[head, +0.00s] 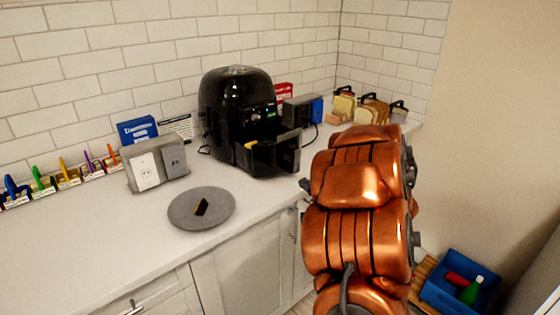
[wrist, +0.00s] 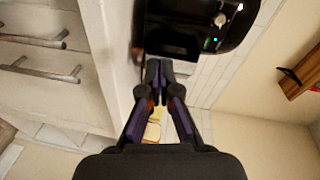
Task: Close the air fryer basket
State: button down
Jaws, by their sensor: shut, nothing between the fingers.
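The black air fryer (head: 235,95) stands on the counter against the tiled wall. Its basket (head: 282,158) is pulled out towards the front, and something small and yellow shows at its left edge. My copper-coloured arm is at the right in the head view, and my gripper is mostly hidden by it there. In the wrist view my gripper (wrist: 159,72) has its fingers together with nothing between them. They point at the dark front of the air fryer (wrist: 205,12), below its knob and blue light. I cannot tell whether they touch the basket.
A grey round plate (head: 201,208) with a small dark item lies left of the fryer, near the counter edge. A grey outlet box (head: 157,164) stands behind it. Bread slices (head: 372,110) are in the back right corner. A blue crate (head: 460,284) is low at right.

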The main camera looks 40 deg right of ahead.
jog(key=s+r+m+t, duration=0.1)
jog(key=s+t, duration=0.1)
jog(key=p, duration=0.3)
send_near(275, 160)
jog(key=shift+y, duration=0.4)
jog(key=w, duration=0.4)
jog(key=w+d, duration=0.1)
jog(key=w, duration=0.2)
jog(key=shift+r, duration=0.25)
jog(key=shift+w+d, duration=0.1)
